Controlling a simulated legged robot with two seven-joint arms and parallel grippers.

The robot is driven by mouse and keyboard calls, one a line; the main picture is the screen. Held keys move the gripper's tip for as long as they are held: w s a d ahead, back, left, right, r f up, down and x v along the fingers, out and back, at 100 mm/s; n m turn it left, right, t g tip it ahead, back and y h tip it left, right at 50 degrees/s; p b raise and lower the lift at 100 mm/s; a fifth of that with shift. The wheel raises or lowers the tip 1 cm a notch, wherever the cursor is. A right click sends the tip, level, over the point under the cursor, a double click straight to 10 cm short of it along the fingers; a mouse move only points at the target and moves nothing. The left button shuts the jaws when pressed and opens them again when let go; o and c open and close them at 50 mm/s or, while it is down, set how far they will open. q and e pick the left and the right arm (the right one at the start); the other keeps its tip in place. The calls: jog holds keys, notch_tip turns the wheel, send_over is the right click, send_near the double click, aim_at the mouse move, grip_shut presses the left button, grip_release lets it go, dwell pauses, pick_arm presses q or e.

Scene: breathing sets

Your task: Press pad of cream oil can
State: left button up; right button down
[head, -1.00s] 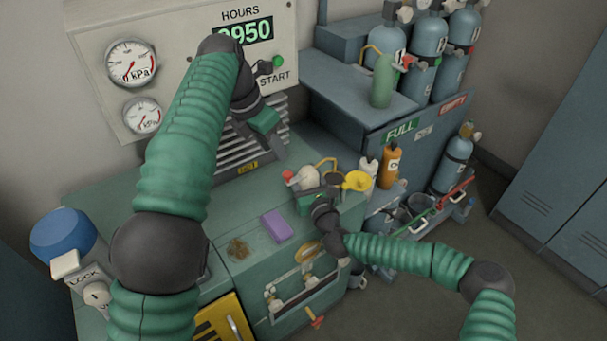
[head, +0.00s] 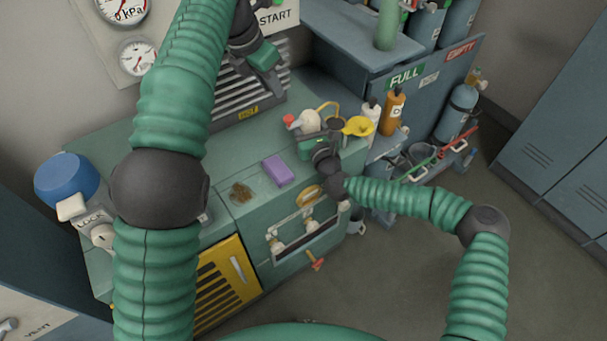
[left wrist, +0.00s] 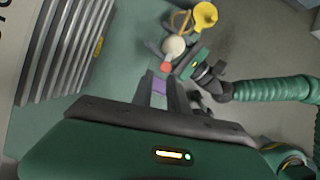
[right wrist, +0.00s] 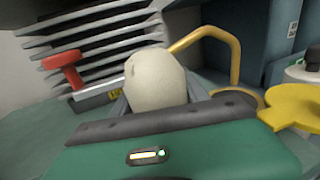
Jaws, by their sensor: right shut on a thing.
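The cream oil can (head: 308,121) stands on the green bench top at its right end, with a red pad (head: 289,121) on its left side. The right wrist view shows its rounded cream body (right wrist: 155,80) between my right fingers and the red pad (right wrist: 62,60) to the left. My right gripper (head: 312,135) is shut on the can. My left gripper (head: 270,66) is higher, in front of the grey louvres and apart from the can. The left wrist view shows its fingers (left wrist: 163,88) apart and empty, with the red pad (left wrist: 166,67) beyond them.
A purple sponge (head: 278,170) and a brown lump (head: 241,192) lie on the bench. A yellow funnel (head: 358,126) is right of the can. White (head: 371,112) and orange (head: 393,110) bottles stand further right. The louvred vent (head: 245,85) is behind.

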pick_arm(q)
jog(key=w+r+t, duration=0.1)
jog(key=r, duration=0.1)
jog(key=w+a+r+t, duration=0.1)
jog(key=w, duration=0.1)
jog(key=w+a+r+t+y, duration=0.1)
jog(key=w+r+t, duration=0.1)
jog(key=shift+w+a+r, duration=0.2)
jog(key=shift+w+r, duration=0.05)
jog(key=shift+r, duration=0.05)
grip_shut()
jog(key=w+a+r+m+t+h, duration=0.1)
jog(key=w+r+m+t, duration=0.3)
jog(key=r+m+t, duration=0.6)
jog(key=w+r+m+t+h, duration=0.1)
jog(key=w+r+m+t, duration=0.35)
jog(key=r, duration=0.85)
jog(key=s+a+f+m+g+h, duration=0.1)
jog(key=s+f+m+g+h, duration=0.2)
jog(key=s+f+m, duration=0.3)
jog(key=s+a+f+m+g+h, duration=0.1)
jog(key=s+f+m+g, duration=0.4)
jog(key=f+m, duration=0.5)
jog(key=s+f+m+g+h, duration=0.4)
jog(key=s+f+m, duration=0.4)
jog(key=f, duration=0.8)
jog(key=shift+s+a+h, duration=0.3)
jog(key=shift+s+a, duration=0.1)
jog(key=shift+s, duration=0.05)
jog(key=shift+g, duration=0.25)
